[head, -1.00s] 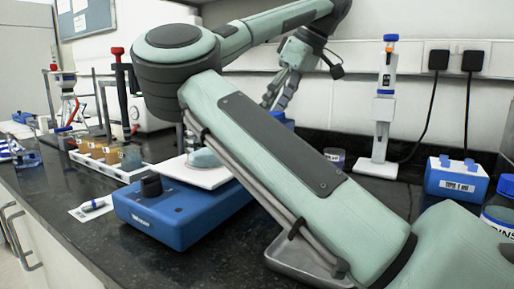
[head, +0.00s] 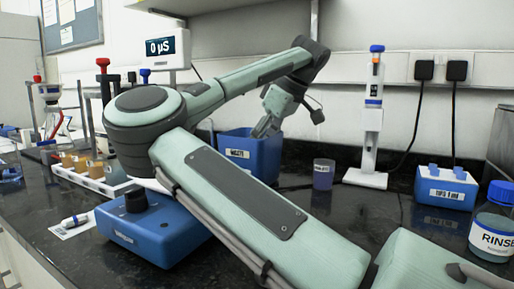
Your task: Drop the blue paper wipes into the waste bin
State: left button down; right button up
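My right arm comes in from the lower right and bends back over the bench. My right gripper (head: 264,127) points down at the bin's mouth, its fingertips close to the rim. I cannot tell whether its fingers are apart or hold anything. I make out no blue paper wipes; my arm covers part of the bench. My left gripper is not in view.
A blue stirrer (head: 152,229) stands at the front left, partly behind my arm. A pipette stand (head: 371,130), a small purple-tinted cup (head: 323,174), a blue tip box (head: 444,187) and a rinse bottle (head: 492,228) stand to the right. A rack of amber jars (head: 92,178) is at left.

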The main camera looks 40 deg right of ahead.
jog(key=shift+f, duration=0.4)
jog(key=o, duration=0.7)
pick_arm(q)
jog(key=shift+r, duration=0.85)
pick_arm(e)
jog(key=shift+r, duration=0.25)
jog(key=shift+s+d+r, duration=0.1)
jog(key=shift+s+r, duration=0.15)
jog(key=shift+r, duration=0.75)
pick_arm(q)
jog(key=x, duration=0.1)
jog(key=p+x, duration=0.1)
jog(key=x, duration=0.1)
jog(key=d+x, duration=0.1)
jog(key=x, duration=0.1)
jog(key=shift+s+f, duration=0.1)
pick_arm(e)
jog(key=v, duration=1)
jog(key=shift+s+d+r, duration=0.1)
jog(key=shift+s+r, duration=0.15)
